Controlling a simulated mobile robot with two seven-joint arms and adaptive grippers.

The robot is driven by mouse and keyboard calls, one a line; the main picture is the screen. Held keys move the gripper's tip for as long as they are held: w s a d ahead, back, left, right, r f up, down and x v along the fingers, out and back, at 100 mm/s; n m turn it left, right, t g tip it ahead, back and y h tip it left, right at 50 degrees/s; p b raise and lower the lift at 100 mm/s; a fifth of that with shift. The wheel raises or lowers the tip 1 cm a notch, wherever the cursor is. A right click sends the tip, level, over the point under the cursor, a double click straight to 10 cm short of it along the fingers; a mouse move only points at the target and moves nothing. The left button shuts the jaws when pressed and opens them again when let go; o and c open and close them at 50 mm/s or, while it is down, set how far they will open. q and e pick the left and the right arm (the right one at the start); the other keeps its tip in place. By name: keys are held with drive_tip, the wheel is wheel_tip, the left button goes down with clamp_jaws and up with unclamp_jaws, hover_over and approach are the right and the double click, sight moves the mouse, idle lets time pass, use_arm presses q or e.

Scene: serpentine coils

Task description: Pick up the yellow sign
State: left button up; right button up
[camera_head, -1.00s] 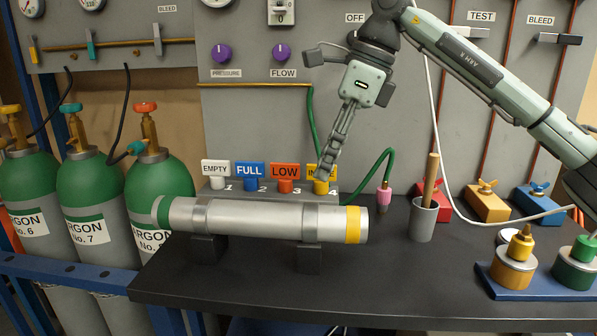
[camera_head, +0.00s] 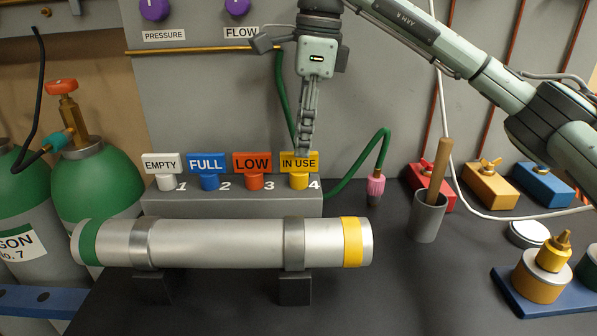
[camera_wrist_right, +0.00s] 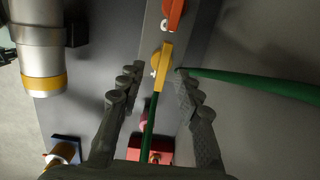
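The yellow sign (camera_head: 299,173), lettered IN USE, stands upright at place 4 on a grey block (camera_head: 233,203). My right gripper (camera_head: 304,150) points down at the top edge of the sign, its fingertips overlapping that edge. In the right wrist view the yellow sign (camera_wrist_right: 162,63) lies between the two spread fingertips (camera_wrist_right: 156,72), with space on both sides, so the gripper is open. I cannot tell how deep the fingers reach around it. My left gripper is not in view.
White EMPTY (camera_head: 162,164), blue FULL (camera_head: 207,164) and orange LOW (camera_head: 252,164) signs stand left of it. A steel cylinder (camera_head: 220,243) lies in front. A green hose (camera_head: 352,158) and a cup (camera_head: 428,218) stand right.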

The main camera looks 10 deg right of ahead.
sight(299, 178)
drive_tip(key=f, duration=0.4)
drive_tip(key=shift+w+a, duration=0.25)
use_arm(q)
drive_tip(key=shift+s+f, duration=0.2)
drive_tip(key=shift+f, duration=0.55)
use_arm(e)
clamp_jaws()
